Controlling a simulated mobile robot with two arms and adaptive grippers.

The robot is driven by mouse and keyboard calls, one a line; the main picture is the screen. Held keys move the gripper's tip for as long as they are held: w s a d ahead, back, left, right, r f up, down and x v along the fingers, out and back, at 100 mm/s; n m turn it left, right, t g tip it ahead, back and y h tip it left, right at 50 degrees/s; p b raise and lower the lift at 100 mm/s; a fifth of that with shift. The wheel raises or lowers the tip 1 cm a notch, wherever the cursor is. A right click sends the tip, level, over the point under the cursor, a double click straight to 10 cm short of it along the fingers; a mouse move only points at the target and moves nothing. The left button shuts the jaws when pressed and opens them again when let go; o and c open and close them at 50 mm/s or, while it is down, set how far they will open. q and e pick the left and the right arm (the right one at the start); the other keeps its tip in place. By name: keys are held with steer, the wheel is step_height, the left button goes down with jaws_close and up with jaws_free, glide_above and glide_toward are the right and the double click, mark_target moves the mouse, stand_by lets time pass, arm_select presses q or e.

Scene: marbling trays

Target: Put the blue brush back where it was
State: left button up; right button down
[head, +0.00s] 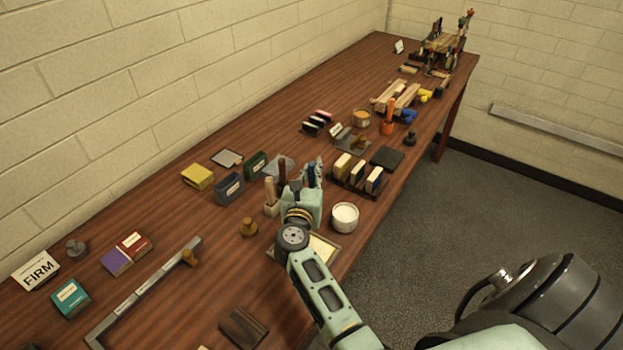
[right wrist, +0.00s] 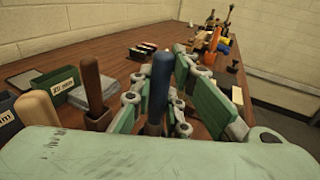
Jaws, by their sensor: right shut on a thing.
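The blue brush (right wrist: 160,85) shows its upright blue handle between the fingers of my right gripper (right wrist: 178,88) in the right wrist view. The fingers are shut on it. In the head view my right gripper (head: 311,173) is over the middle of the table, and a bit of the blue handle (head: 312,172) shows between its fingers. My left gripper is not in view.
A white bowl (head: 345,217) stands right of my wrist. A rack of blocks (head: 343,183) lies beyond it, near the table's right edge. Green (head: 256,165) and grey (head: 229,189) boxes stand to the left. The wooden table (head: 200,290) has clear patches at the near left.

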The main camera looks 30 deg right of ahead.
steer(key=shift+f, duration=0.95)
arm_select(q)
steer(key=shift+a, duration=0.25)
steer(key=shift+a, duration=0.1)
arm_select(e)
steer(key=shift+f, duration=0.15)
steer(key=c, duration=1.7)
jaws_free()
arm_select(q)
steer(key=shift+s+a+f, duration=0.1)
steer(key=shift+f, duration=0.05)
